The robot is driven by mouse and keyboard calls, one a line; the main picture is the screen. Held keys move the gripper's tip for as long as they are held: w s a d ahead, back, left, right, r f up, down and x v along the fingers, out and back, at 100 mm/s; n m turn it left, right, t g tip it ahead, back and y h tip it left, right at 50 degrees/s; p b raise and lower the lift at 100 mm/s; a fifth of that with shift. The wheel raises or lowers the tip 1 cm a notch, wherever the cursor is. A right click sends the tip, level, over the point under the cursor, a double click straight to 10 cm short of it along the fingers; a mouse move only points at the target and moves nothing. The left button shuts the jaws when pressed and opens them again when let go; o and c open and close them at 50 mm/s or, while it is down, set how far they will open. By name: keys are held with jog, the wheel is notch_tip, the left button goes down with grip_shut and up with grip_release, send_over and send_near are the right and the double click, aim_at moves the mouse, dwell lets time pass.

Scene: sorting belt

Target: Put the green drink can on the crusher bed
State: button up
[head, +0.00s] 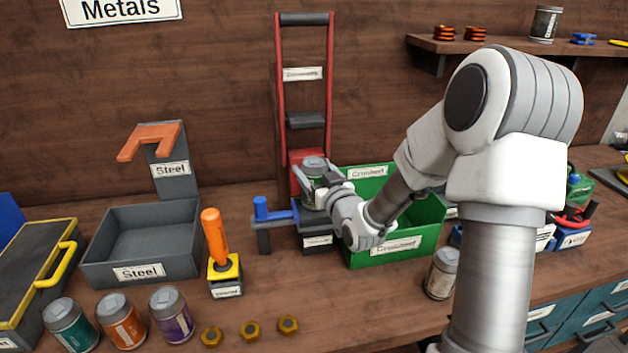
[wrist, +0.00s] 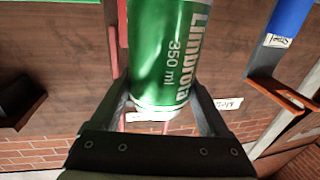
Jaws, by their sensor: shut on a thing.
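The green drink can (head: 313,170) is upright in the head view, in front of the red foot of the crusher frame (head: 279,90). My gripper (head: 322,190) is shut around it from the right. In the wrist view the can (wrist: 160,50) fills the gap between the two fingers, with its "350 ml" print showing. The crusher's dark base (head: 318,243) is just below the can. My gripper hides part of the bed, so I cannot tell whether the can touches it.
A green crate labelled "Crushed" (head: 395,247) stands right beside the crusher, under my arm. A blue-handled lever (head: 262,208) is at its left. A grey "Steel" tray (head: 140,272), an orange-handled lever (head: 215,235), several cans and brass nuts (head: 250,330) occupy the front left.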

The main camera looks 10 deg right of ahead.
jog(key=shift+f, duration=1.15)
jog(key=shift+f+b, duration=0.2)
jog(key=shift+b, duration=0.15)
jog(key=o, duration=1.2)
jog(key=shift+c, duration=0.2)
jog(key=shift+r, duration=0.15)
jog(key=shift+r+p, duration=0.1)
jog(key=shift+p, duration=0.25)
jog(key=s+d+p, duration=0.2)
jog(key=s+p, duration=0.7)
jog(key=s, duration=0.2)
jog(key=shift+s+d+p, duration=0.2)
jog(key=shift+s+p, duration=0.1)
jog(key=shift+s, duration=0.05)
